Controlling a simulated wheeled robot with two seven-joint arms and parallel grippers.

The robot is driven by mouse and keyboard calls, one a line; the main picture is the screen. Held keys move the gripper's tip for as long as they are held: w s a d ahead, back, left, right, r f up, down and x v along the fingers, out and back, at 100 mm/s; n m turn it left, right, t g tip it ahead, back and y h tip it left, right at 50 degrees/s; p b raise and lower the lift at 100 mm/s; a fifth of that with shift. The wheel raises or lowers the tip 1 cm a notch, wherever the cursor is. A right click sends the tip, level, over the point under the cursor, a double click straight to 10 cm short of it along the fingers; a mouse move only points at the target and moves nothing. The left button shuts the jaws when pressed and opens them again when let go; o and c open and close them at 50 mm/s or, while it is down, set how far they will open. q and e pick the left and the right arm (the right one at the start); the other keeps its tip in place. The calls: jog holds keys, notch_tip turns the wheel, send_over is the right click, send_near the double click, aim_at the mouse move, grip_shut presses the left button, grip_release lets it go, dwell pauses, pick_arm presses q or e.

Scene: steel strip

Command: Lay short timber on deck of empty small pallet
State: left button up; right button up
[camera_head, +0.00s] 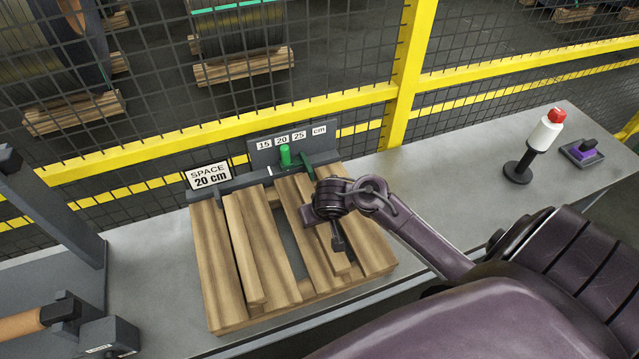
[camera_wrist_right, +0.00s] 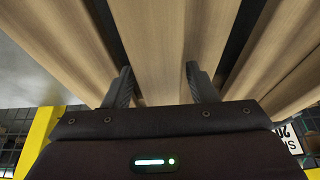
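The small pallet (camera_head: 215,275) lies on the grey bench, its light wooden deck boards running front to back with dark gaps. A narrow short timber (camera_head: 243,250) lies lengthwise on its left part. Another narrow timber (camera_head: 300,228) lies on the right part, partly hidden by my right gripper (camera_head: 335,238). In the right wrist view, the right gripper's fingers (camera_wrist_right: 160,80) stand apart on either side of a wooden strip (camera_wrist_right: 150,35); firm contact does not show. My left gripper is not in view.
A SPACE 20 cm sign (camera_head: 209,177) and a 15/20/25 cm gauge plate (camera_head: 291,142) with a green peg (camera_head: 285,155) stand behind the pallet. A grey post (camera_head: 50,210) rises left. Yellow-framed mesh fence runs behind.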

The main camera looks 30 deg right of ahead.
jog(key=shift+o, duration=0.9)
jog(key=p+v, duration=0.3)
jog(key=v, duration=0.5)
jog(key=shift+f, duration=0.1)
